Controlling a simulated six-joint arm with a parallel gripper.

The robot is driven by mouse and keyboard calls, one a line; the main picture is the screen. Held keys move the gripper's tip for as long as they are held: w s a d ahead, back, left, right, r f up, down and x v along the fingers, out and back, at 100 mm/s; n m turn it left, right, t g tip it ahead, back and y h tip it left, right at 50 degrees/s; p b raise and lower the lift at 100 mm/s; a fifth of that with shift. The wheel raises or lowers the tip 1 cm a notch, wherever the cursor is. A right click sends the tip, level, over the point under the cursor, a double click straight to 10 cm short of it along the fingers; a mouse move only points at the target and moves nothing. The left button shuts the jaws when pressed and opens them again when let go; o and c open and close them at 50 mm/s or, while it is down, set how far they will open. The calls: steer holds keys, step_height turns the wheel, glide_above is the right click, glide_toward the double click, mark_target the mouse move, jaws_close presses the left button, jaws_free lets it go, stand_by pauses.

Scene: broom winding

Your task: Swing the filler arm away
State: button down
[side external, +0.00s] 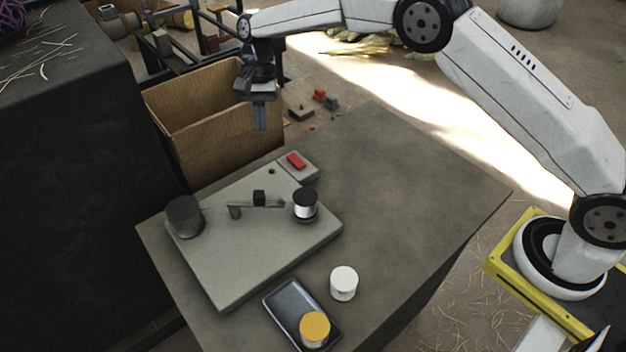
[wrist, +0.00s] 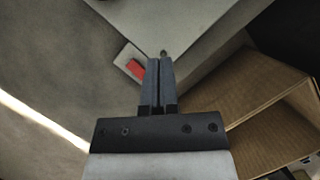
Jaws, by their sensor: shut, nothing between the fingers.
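The filler arm (side external: 270,205) is a thin bar on a grey base plate (side external: 240,265). It runs from a short post at its left to a black-topped white jar (side external: 305,207) at its right; whether it touches the jar I cannot tell. A small black block (side external: 259,197) stands up on the bar's middle. My gripper (side external: 260,128) is shut and empty, pointing down, well above the table's far end, apart from the filler arm. In the wrist view my gripper (wrist: 160,62) is over the plate's corner (wrist: 185,18); the filler arm is out of that view.
A red button (side external: 296,160) sits on a small pad at the plate's far corner. A dark cylinder (side external: 184,216) stands on the plate's left. A white jar (side external: 344,282) and a tray (side external: 283,301) with a yellow-lidded jar are nearer. A cardboard box (side external: 225,142) stands behind.

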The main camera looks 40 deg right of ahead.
mark_target(255, 199)
steer(key=x, duration=1)
steer(key=shift+f, duration=0.1)
steer(key=shift+s+a, duration=0.6)
steer(key=shift+s, duration=0.1)
steer(key=shift+s+a, duration=0.65)
steer(key=shift+s, duration=0.1)
